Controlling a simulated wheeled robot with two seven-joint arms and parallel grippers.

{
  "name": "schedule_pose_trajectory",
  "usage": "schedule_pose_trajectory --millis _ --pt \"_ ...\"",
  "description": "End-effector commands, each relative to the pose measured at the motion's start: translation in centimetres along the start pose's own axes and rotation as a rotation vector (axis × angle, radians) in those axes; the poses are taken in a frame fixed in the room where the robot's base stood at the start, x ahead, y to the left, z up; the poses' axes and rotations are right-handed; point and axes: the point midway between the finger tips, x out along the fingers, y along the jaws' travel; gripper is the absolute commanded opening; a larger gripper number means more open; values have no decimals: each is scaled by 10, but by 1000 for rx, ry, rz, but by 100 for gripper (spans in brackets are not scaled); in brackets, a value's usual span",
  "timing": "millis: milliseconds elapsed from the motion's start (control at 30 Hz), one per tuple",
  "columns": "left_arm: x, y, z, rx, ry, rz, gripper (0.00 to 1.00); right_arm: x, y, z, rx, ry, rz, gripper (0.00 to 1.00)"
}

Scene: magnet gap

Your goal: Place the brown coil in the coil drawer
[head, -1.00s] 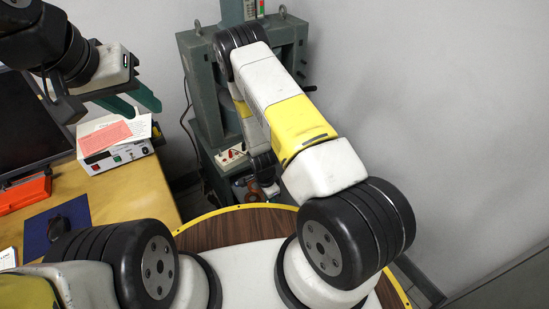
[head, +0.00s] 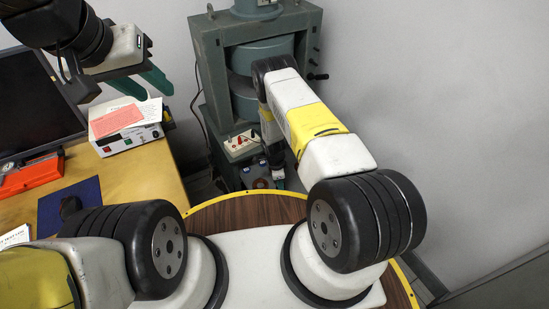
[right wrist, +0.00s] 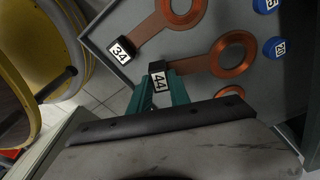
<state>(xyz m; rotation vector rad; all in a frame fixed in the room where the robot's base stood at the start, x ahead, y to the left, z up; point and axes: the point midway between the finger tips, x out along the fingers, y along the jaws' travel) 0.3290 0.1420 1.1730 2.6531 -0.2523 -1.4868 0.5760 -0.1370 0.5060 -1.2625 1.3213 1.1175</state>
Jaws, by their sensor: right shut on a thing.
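In the right wrist view, a flat brown copper coil (right wrist: 232,54) with a ring end carries a tag marked 44. My right gripper (right wrist: 160,86) has its green fingers shut on the coil's tagged end. The coil lies over a grey drawer (right wrist: 284,88); whether it touches the bottom I cannot tell. In the head view the right gripper is small and mostly hidden beyond my forearm, low in front of the green magnet frame (head: 212,75). My left gripper (head: 160,93) is open and empty above the bench at the left.
Another copper coil (right wrist: 180,12), tagged 34, lies beside the held one in the drawer. Blue round pieces (right wrist: 274,47) sit at its right. In the head view, a white instrument box (head: 130,140) with papers, an orange case (head: 32,175) and a monitor (head: 35,105) stand on the bench.

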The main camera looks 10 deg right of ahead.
Motion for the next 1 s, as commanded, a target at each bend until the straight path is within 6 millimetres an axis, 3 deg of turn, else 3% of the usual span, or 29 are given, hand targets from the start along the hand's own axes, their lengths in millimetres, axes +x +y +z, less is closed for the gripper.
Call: schedule_pose_trajectory --millis 233,467,867,900,1000 --pt "0 0 0 0 0 0 36 2 -24 -1 1 -1 -1 0" --pt "0 0 0 0 0 0 36 35 -20 4 -2 -2 2 0" --pt "0 0 0 0 0 0 36 40 -21 4 -2 -1 1 0" --pt "0 0 0 0 0 0 36 39 -21 4 -2 -1 1 31" --pt "0 0 0 0 0 0 36 39 -21 4 -2 -1 1 45"
